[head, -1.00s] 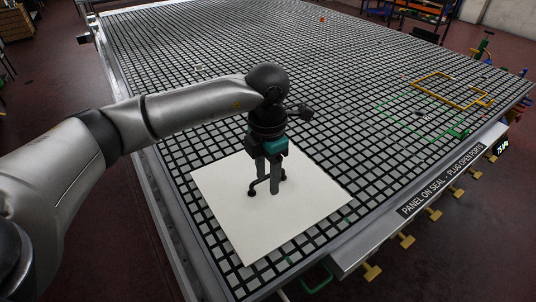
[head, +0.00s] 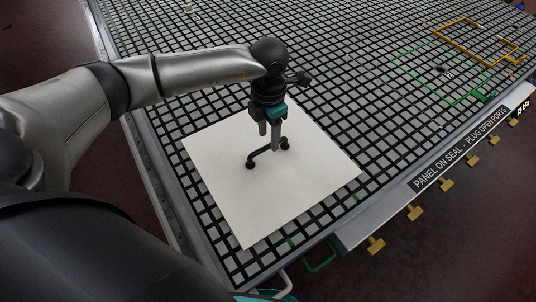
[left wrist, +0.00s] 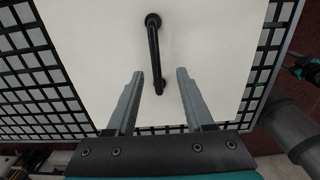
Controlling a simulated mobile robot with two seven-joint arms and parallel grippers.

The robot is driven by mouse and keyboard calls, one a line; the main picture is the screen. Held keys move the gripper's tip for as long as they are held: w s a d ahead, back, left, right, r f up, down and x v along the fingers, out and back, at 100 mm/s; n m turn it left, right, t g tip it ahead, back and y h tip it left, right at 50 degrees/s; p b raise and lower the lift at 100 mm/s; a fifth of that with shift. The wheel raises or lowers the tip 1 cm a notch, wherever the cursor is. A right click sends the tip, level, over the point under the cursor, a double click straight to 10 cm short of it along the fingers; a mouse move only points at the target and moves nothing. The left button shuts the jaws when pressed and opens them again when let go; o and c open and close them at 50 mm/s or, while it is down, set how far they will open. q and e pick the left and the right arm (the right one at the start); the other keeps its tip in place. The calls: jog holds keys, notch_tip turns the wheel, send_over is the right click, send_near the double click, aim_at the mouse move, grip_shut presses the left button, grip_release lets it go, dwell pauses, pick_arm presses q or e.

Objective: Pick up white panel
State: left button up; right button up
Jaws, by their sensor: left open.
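The white panel (head: 225,180) is a flat square sheet lying on the grid table, near its front corner. A dark bar handle (head: 266,155) with a round foot at each end stands on the panel; it also shows in the left wrist view (left wrist: 155,50). My left gripper (head: 269,138) is over the panel at the handle, pointing down. In the left wrist view its fingers (left wrist: 159,75) are open, one on each side of the bar, with gaps on both sides. I do not make out my right gripper.
The black-and-grey grid table (head: 350,75) is mostly bare beyond the panel. A green outline (head: 440,95) and a yellow outline (head: 490,35) lie at the right. Several yellow knobs (head: 414,212) stick out below the labelled front edge (head: 460,150).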

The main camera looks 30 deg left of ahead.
aim_at(268, 145)
pick_arm(q)
jog(key=shift+w+a+f, duration=0.1)
jog(key=shift+w+f, duration=0.05)
jog(key=shift+f, duration=1.35)
jog(key=shift+w+a+f, duration=0.1)
jog(key=shift+f, duration=1.35)
jog(key=shift+c, duration=0.4)
grip_shut()
jog(key=shift+w+r, duration=0.1)
jog(key=shift+r, duration=0.05)
